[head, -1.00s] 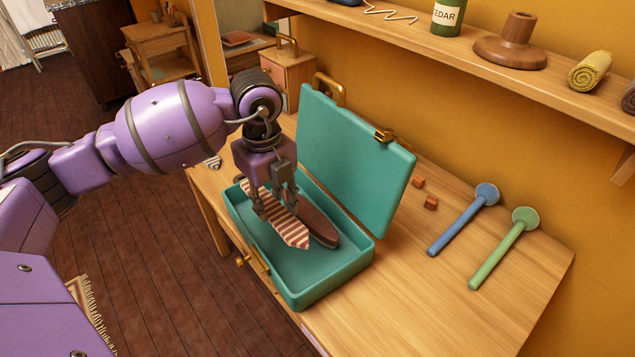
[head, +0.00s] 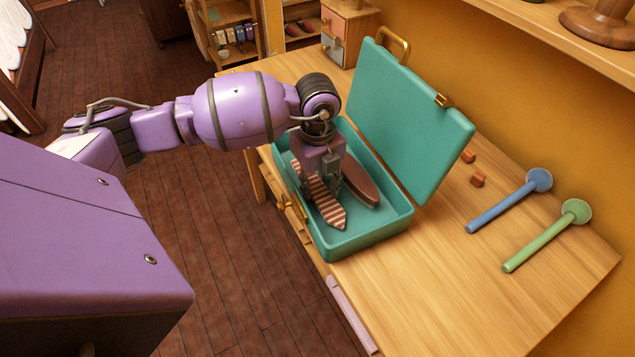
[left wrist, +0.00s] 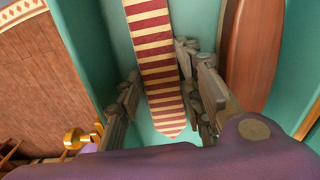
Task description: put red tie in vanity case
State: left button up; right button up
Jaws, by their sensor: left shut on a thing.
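The vanity case (head: 372,240) is a teal box standing open on the wooden table, its lid (head: 405,125) raised at the back. The red tie (head: 331,213), with red and cream stripes, is inside the case outline, its pointed end toward the front right. My left gripper (head: 318,189) reaches down into the case and is shut on the tie. In the left wrist view the tie (left wrist: 160,62) runs between the two fingers (left wrist: 158,88). Whether the tie touches the case floor is unclear. My right gripper is not in view.
A brown, smooth elongated object (head: 361,183) lies in the case, right of the tie. The table front (head: 440,300) is clear.

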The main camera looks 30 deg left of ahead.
aim_at(317, 189)
pick_arm(q)
jog(key=shift+f, duration=0.1)
jog(key=o, duration=0.9)
jog(key=shift+c, duration=0.2)
notch_tip(317, 189, up, 12)
